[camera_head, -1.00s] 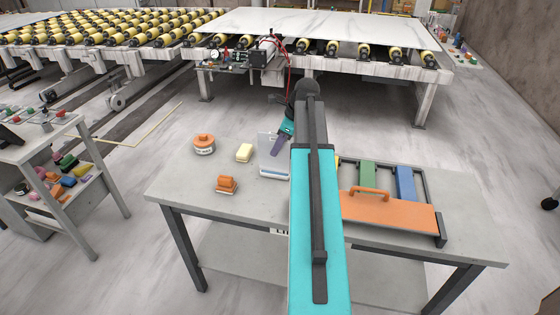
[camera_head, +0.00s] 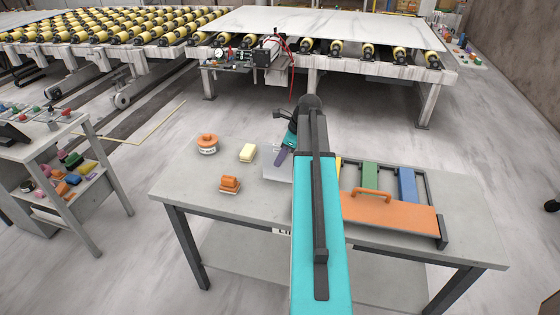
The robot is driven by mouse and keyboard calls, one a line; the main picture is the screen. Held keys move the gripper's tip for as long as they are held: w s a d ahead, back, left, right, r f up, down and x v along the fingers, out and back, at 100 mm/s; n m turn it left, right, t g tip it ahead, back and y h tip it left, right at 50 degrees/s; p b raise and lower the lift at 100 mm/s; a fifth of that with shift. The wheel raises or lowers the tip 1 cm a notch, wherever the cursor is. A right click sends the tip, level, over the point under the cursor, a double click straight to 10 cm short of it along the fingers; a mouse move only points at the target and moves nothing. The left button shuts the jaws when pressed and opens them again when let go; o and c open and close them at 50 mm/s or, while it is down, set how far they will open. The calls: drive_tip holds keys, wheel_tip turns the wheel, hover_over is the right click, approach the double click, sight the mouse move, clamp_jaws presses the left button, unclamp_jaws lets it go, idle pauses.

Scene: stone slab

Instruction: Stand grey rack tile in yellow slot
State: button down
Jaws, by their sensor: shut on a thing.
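My gripper (camera_head: 282,156) is left of my teal arm link, above the workbench. It is shut on a pale grey tile (camera_head: 276,169), which shows just below and left of the fingers. The tile's right part is hidden behind my arm, and its tilt and any contact with the bench cannot be told. A dark-framed rack (camera_head: 424,190) stands on the right of the bench. Its yellow slot (camera_head: 338,162) shows only as a small strip beside my arm, mostly hidden. A green strip (camera_head: 369,175) and a blue strip (camera_head: 406,184) are further right in the rack.
An orange piece with a handle (camera_head: 390,215) covers the rack's front. Bare bench (camera_head: 265,210) lies in front. A roller table stands behind.

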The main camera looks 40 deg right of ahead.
drive_tip(key=shift+f, duration=0.75)
drive_tip(key=shift+f, duration=0.15)
drive_tip(key=c, duration=1.8)
unclamp_jaws()
drive_tip(key=shift+r, duration=0.2)
drive_tip(key=shift+b+v, duration=1.3)
drive_tip(key=shift+v, duration=4.65)
drive_tip(key=shift+o, duration=0.4)
drive_tip(key=shift+s, duration=0.1)
